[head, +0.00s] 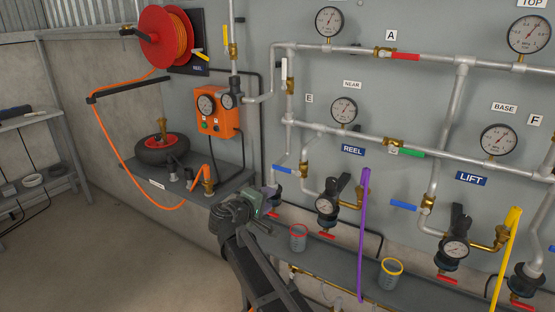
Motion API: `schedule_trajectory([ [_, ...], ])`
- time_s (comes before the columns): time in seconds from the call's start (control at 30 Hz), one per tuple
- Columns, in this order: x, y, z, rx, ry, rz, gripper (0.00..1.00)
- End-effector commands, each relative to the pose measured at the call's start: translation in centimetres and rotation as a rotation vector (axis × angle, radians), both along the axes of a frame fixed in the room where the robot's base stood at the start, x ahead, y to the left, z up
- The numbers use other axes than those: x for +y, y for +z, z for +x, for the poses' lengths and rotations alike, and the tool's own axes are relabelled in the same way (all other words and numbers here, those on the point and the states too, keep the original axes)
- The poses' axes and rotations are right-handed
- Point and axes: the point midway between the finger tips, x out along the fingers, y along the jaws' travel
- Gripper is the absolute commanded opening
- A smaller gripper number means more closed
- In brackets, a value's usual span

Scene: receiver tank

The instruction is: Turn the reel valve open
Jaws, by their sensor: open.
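A blue "REEL" label (353,149) is on the grey wall panel. Down and left of it, a blue lever (282,169) sticks out left from a brass valve body (305,171) on a vertical drop pipe. The lever lies roughly crosswise to that pipe. My gripper (266,212) is open and apparently empty, below and left of the lever, with a gap between them in the picture. The fingers are small and partly hidden by my wrist. A second "REEL" label shows beside the red hose reel (165,38), near a yellow lever (201,55).
A regulator with gauge (327,205) hangs below the valve. A red-rimmed cup (298,237) and a yellow-rimmed cup (391,272) stand on the shelf. A purple strip (364,230) hangs down. The similar "LIFT" branch (472,178) is to the right. An orange compressor box (218,115) is up left.

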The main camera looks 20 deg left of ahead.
Motion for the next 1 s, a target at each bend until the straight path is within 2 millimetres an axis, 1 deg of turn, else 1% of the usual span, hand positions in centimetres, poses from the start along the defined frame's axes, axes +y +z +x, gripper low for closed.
schedule_trajectory([
  [0.03,1.3,1.3,1.6,-0.076,0.03,-0.055,0.44],
  [0.07,1.8,2.1,2.0,-0.118,0.05,-0.087,0.44],
  [0.13,2.2,3.2,2.2,-0.177,0.086,-0.135,0.44],
  [0.2,2.5,3.6,2.2,-0.197,0.107,-0.149,0.44],
  [0.27,2.4,3.5,2.2,-0.196,0.109,-0.147,0.44],
  [0.37,2.3,3.5,2.9,-0.195,0.107,-0.146,0.44],
  [0.47,2.0,3.5,4.6,-0.193,0.105,-0.147,0.44],
  [0.7,1.0,3.5,10.2,-0.193,0.103,-0.146,0.44],
  [0.8,0.6,3.5,11.8,-0.193,0.104,-0.145,0.44],
  [0.9,0.4,3.5,12.7,-0.192,0.104,-0.145,0.44],
  [1.0,0.3,3.5,12.9,-0.192,0.104,-0.145,0.44],
])
